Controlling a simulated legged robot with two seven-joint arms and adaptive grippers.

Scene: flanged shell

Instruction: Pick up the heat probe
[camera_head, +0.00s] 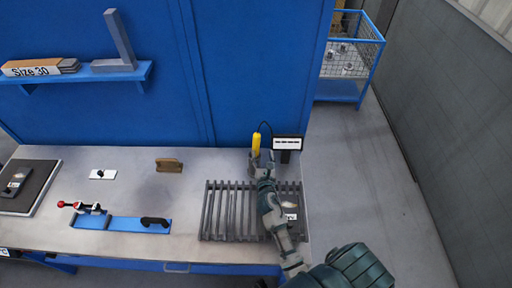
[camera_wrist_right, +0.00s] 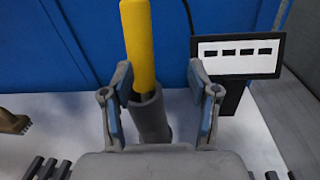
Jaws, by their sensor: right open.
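The heat probe (camera_head: 257,144) has a yellow handle and stands upright at the back right of the workbench. In the right wrist view the probe (camera_wrist_right: 138,45) sits in a grey cylindrical holder (camera_wrist_right: 150,118). A display box (camera_head: 288,143) with a white face stands to its right, and a cable loops near the probe. My right gripper (camera_head: 263,162) is just in front of the probe. In the wrist view its open fingers (camera_wrist_right: 161,92) stand on either side of the holder and the probe's lower end, apart from both. My left gripper is not in view.
A grey slatted rack (camera_head: 228,210) lies under my right arm. A blue fixture with a red-knobbed clamp (camera_head: 122,222), a brown block (camera_head: 169,165) and a white plate (camera_head: 103,174) lie to the left. A blue panel (camera_head: 240,75) closes the back.

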